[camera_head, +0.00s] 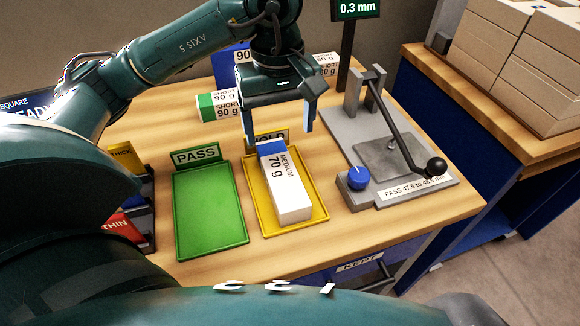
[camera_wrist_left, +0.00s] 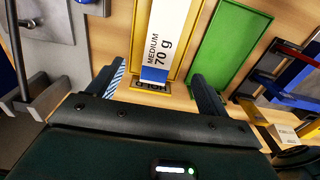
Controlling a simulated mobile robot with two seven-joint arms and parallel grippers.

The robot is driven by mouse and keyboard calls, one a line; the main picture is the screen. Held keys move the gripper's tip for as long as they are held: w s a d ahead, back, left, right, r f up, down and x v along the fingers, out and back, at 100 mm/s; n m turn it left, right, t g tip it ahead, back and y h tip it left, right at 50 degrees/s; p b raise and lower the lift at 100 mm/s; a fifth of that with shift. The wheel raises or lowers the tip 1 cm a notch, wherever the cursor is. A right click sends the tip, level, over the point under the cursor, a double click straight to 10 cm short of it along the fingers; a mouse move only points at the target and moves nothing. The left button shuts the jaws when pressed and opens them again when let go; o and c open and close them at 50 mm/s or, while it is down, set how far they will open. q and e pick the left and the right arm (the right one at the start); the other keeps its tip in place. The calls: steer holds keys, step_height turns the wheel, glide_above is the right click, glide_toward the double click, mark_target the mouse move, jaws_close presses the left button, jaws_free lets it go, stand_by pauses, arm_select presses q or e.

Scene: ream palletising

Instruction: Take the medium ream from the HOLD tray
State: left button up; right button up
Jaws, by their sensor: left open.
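The medium ream (camera_head: 288,190), white with a blue end and marked "MEDIUM 70 g", lies flat in the yellow HOLD tray (camera_head: 252,187). It also shows in the left wrist view (camera_wrist_left: 167,38), lying between the lines of the two fingers. My left gripper (camera_head: 281,122) is open and empty, above and behind the ream's blue end, its fingers apart and not touching it. The left gripper's fingers also show in the left wrist view (camera_wrist_left: 158,82). The HOLD sign is partly hidden behind the ream. My right gripper is not in view.
A green PASS tray (camera_head: 210,212) lies empty left of the HOLD tray. A grey gauge with a lever and a blue knob (camera_head: 358,177) stands to the right. SHORT 90 g reams (camera_head: 222,107) lie behind. Stacked boxes (camera_head: 520,60) stand on another table at right.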

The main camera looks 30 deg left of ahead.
arm_select(q)
glide_above(281, 171)
step_height(281, 171, down, 6)
steer(key=shift+s+r, duration=0.1)
steer(key=shift+f+p, duration=0.8)
steer(key=shift+f, duration=2.25)
steer(key=shift+c, duration=0.4)
steer(key=c, duration=1.2)
steer(key=shift+r, duration=0.1)
steer(key=shift+c, duration=0.2)
